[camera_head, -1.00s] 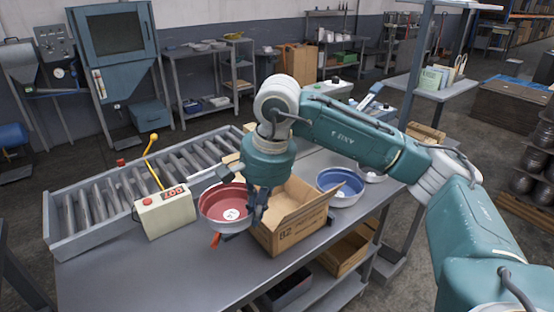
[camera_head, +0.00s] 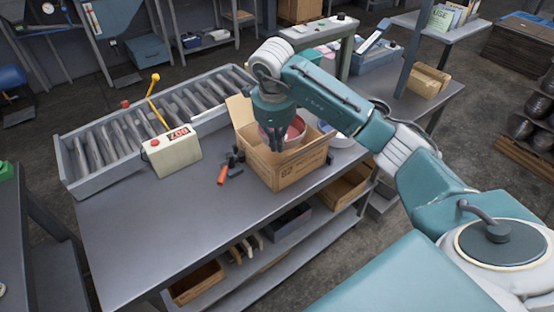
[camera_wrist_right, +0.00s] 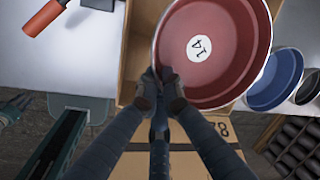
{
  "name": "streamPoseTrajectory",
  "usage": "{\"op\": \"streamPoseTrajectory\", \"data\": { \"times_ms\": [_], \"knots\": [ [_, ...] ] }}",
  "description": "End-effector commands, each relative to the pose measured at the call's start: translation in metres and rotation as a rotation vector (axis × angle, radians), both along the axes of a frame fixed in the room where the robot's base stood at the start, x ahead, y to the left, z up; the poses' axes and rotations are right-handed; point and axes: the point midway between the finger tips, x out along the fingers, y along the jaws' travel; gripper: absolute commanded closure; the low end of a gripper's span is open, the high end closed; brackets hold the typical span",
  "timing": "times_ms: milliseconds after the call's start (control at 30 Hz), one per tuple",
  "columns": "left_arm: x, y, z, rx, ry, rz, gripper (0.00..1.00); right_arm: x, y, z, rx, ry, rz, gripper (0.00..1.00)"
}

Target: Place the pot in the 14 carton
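The pot (camera_head: 297,129) is a round pan with a red inside and pale rim. A white round label reading 14 shows on the pot in the right wrist view (camera_wrist_right: 225,50). My right gripper (camera_wrist_right: 160,84) is shut on the pot's rim. In the head view the right gripper (camera_head: 277,146) points down into an open cardboard carton (camera_head: 298,172), and the pot is at its opening, partly hidden by the gripper and walls. Whether the pot touches the bottom is unclear. The carton's front marking looks like 82. A dark, finger-like part at the wrist view's left edge may be my left gripper (camera_wrist_right: 14,108).
A blue-lined pan (camera_head: 338,130) stands just right of the carton. An orange-handled tool (camera_head: 222,174) and dark pieces lie left of it. A control box (camera_head: 175,153) stands by the roller conveyor (camera_head: 88,152). The table's front left (camera_head: 150,225) is clear.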

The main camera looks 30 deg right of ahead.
Motion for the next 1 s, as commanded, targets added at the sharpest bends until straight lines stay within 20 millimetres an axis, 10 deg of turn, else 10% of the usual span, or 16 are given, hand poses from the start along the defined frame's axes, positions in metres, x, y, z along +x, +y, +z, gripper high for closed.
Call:
{"op": "streamPoseTrajectory", "data": {
  "times_ms": [600,1000],
  "knots": [
    [-0.001,0.0,0.025,0.0,0.002,0.001,0.6,0.0,0.001,-0.081,0.001,-0.001,0.001,1.0],
    [0.0,0.0,0.02,0.0,0.0,0.001,0.6,0.001,0.0,-0.089,0.001,-0.003,0.002,1.0]
  ]
}}
